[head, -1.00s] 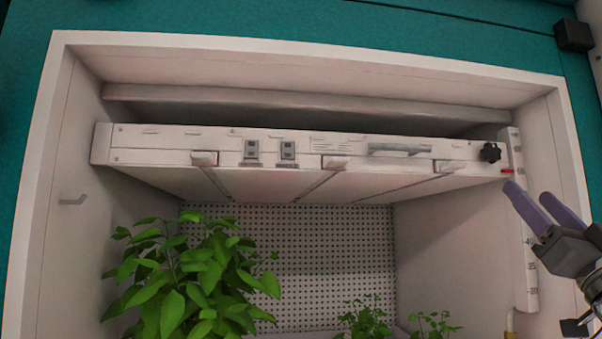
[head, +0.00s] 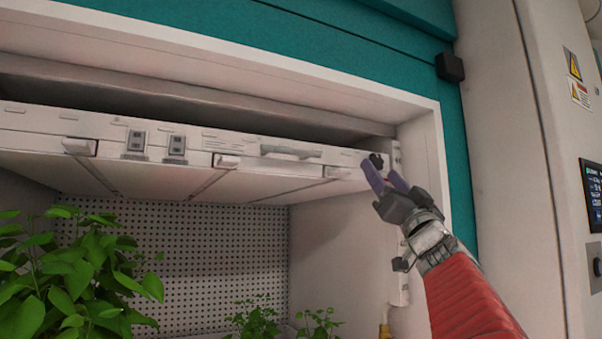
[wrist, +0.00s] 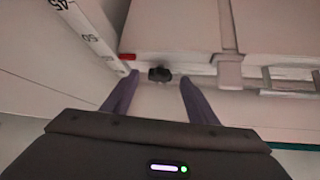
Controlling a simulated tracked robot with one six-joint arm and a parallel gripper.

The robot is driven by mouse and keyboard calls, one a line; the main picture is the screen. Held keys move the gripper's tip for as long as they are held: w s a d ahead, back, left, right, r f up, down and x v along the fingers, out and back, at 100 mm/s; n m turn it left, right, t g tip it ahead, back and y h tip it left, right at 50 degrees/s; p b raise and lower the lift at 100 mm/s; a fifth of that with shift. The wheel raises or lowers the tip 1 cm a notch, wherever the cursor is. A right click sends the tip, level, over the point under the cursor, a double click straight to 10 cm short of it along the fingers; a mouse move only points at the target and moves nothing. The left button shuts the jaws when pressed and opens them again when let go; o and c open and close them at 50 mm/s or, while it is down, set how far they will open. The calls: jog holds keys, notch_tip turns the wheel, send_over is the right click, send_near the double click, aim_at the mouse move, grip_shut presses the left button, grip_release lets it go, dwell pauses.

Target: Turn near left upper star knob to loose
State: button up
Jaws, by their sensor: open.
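A black star knob (head: 377,160) sits at the right end of the front face of the white lamp panel (head: 200,141) in the head view. The same dark knob (wrist: 160,74) shows in the wrist view just beyond and between my fingertips. My gripper (head: 377,172) is open, its two purple fingers pointing at the knob. In the wrist view the fingers (wrist: 158,82) stand apart, one on each side of the knob, with gaps visible. I cannot tell whether the tips reach past the knob's front. No other star knob is in view.
A numbered height scale (wrist: 88,36) and a red pointer (wrist: 127,57) are beside the knob. The panel carries a bar handle (head: 291,150) and two grey switches (head: 156,143). The chamber's white frame (head: 432,165) is close behind my gripper. Leafy plants (head: 75,265) stand below.

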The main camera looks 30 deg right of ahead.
aim_at(376, 159)
jog(key=shift+x, duration=1.2)
jog(key=shift+c, duration=0.4)
jog(key=c, duration=1)
jog(key=shift+n+y, duration=0.3)
jog(key=n+y, duration=0.1)
jog(key=n, duration=0.1)
jog(key=n+t+y, duration=0.1)
jog(key=y, duration=0.1)
jog(key=n+y, duration=0.2)
jog(key=shift+d+n, duration=0.3)
jog(key=shift+n+y, duration=2.4)
jog(key=shift+y, duration=0.1)
